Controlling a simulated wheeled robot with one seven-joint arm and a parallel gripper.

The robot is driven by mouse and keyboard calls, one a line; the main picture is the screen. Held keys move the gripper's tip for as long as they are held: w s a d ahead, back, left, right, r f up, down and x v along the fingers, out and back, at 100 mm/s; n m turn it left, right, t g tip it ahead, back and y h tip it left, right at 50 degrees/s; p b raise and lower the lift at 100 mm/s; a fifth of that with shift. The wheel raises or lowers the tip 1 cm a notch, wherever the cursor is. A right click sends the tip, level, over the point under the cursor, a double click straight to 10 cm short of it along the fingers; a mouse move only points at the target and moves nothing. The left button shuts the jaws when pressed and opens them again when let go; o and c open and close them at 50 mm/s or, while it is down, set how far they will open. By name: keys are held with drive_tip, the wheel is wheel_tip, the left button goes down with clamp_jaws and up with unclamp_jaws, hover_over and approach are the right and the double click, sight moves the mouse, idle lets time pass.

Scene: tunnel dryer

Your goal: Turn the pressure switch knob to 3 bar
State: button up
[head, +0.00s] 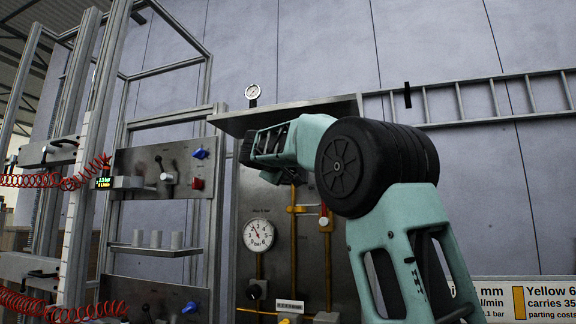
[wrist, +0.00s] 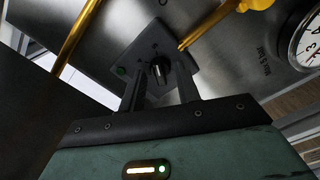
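In the wrist view a small dark knob (wrist: 160,71) with a metallic sheen sits on a grey plate (wrist: 143,52). A green button or lamp is on the same plate. My gripper (wrist: 159,80) is open, with its two dark fingers on either side of the knob. Gaps show between the knob and both fingers, so no grip is visible. I cannot tell how deep the fingertips reach. The knob's scale and setting are not readable. In the head view my arm covers this part of the panel, and the fingertips cannot be made out.
A round white gauge (head: 258,235) is on the panel; it also shows in the wrist view (wrist: 308,40). Yellow pipes (head: 293,240) run down the panel. A metal shelf (head: 228,122) juts out above my gripper.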

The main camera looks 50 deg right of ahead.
clamp_jaws()
